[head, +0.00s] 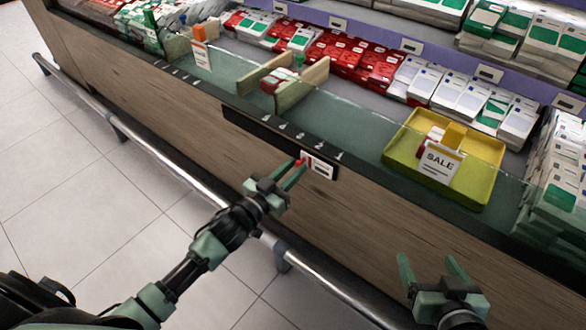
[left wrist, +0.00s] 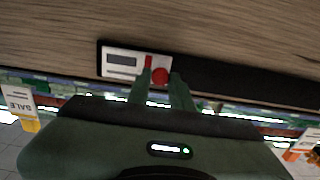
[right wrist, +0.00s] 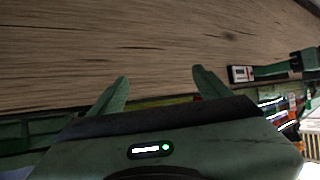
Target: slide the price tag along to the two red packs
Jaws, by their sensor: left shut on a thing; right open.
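The price tag (head: 319,165) is a small white label with a red part, at the right end of a black rail (head: 262,130) on the counter's wooden front. It also shows in the left wrist view (left wrist: 123,64), beside a round red knob (left wrist: 160,75). My left gripper (head: 294,173) is shut on the red knob, its fingers either side of it. Red packs (head: 273,82) lie between two wooden dividers (head: 304,84) up and left of the tag; their number is hard to tell. My right gripper (head: 428,258) is open and empty, low in front of the counter.
A yellow tray (head: 480,190) with a SALE card (head: 440,163) stands right of the tag. Another card with an orange clip (head: 200,52) stands further left. A metal bar (head: 185,196) runs along the counter's lower front. White marks line the ledge above the rail.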

